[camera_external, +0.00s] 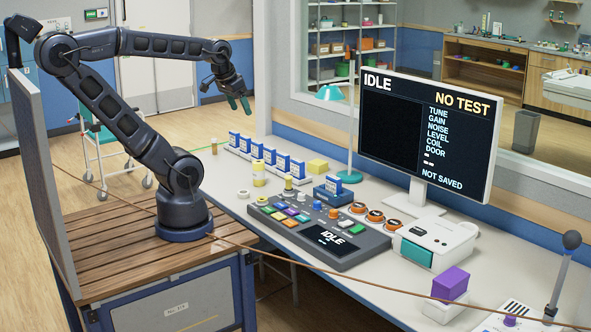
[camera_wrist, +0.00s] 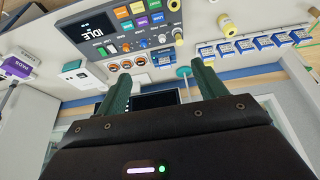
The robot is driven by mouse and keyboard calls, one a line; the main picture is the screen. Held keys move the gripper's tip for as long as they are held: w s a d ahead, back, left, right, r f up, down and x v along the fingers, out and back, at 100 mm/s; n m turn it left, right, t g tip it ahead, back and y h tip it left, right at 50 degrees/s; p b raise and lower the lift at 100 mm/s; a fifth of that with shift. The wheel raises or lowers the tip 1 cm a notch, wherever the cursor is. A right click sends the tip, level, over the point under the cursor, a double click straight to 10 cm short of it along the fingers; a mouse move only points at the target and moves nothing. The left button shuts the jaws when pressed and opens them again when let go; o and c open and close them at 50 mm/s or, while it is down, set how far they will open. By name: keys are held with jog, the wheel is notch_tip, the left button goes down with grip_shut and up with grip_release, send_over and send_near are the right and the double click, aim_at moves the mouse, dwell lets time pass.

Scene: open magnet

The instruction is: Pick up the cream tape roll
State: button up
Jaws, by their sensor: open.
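A small cream tape roll (camera_external: 243,194) lies flat on the near left edge of the bench, left of the control console. I cannot make it out for certain in the wrist view. My gripper (camera_external: 238,103) hangs high in the air above and behind the bench's left end, well away from the roll. In the wrist view my gripper's two green fingers (camera_wrist: 162,90) are apart with nothing between them.
A pale yellow cylinder (camera_external: 259,177) stands just behind the roll. A row of blue-and-white boxes (camera_external: 270,156) runs behind that. The console (camera_external: 320,235) with coloured buttons is to the right, and a monitor (camera_external: 427,130) stands behind it.

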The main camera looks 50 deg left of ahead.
jog(key=m+g+h, duration=0.1)
jog(key=m+g, duration=0.4)
jog(key=m, duration=0.8)
send_over(243, 192)
jog(key=d, duration=0.3)
notch_tip(243, 192, down, 21)
jog(key=a+f+m+h, duration=0.45)
jog(key=a+f, duration=0.35)
jog(key=f, duration=0.4)
jog(key=shift+m+y, duration=0.35)
jog(key=shift+y, duration=0.2)
jog(key=shift+x, duration=5.35)
jog(key=shift+w, duration=0.25)
jog(key=shift+c, duration=0.4)
jog(key=c, duration=1)
